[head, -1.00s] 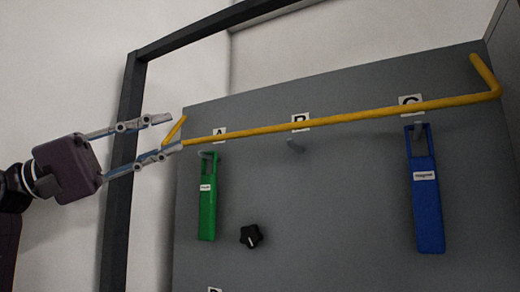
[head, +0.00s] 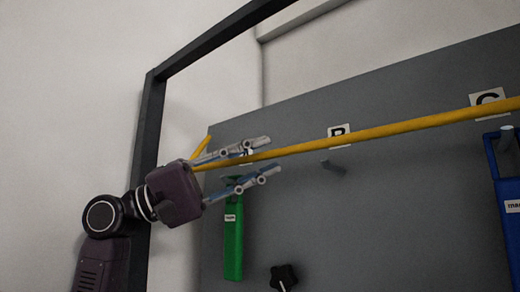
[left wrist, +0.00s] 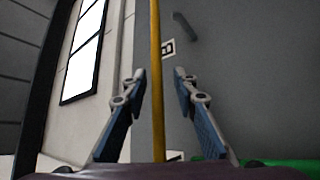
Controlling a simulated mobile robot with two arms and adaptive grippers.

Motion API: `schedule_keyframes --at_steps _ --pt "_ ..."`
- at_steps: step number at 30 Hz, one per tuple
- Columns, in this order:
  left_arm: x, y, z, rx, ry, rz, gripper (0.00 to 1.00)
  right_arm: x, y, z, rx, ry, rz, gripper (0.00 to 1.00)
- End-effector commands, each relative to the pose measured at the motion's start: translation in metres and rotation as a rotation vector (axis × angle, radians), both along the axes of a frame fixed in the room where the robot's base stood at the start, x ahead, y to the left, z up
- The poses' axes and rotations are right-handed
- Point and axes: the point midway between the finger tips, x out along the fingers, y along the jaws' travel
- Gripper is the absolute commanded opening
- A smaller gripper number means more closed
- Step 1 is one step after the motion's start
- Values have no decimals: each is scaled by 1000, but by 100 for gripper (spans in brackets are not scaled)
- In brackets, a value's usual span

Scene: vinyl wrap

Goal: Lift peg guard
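The yellow peg guard (head: 400,127) is a long bar with bent ends, running across the grey board above the hanging tools. My left gripper (head: 273,157) is open at the guard's left end, near the green tool. Its upper finger overlaps the bar in the head view. In the left wrist view the guard (left wrist: 156,90) runs lengthwise between the two spread fingers (left wrist: 159,74). I cannot tell whether either finger touches it. My right gripper is in neither view.
A green tool (head: 233,245) and a blue tool (head: 505,185) hang on the grey board (head: 400,220). A bare peg (head: 332,165) sits under label B (head: 340,135). A black knob (head: 284,278) is below. A dark frame post (head: 150,150) stands at the left.

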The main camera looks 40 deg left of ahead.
Motion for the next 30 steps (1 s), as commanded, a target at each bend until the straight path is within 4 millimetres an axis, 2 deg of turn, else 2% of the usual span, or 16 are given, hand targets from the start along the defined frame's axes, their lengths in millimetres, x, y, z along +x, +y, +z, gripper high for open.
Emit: schedule_keyframes --at_steps 4,9,17,30 --pt "2 -3 2 -1 -2 0 27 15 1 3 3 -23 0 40" --pt "2 -3 2 -1 -1 1 27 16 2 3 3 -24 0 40" --pt "2 -3 1 -1 -1 1 0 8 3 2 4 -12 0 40" --pt "1 -3 1 1 0 1 0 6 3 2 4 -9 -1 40"
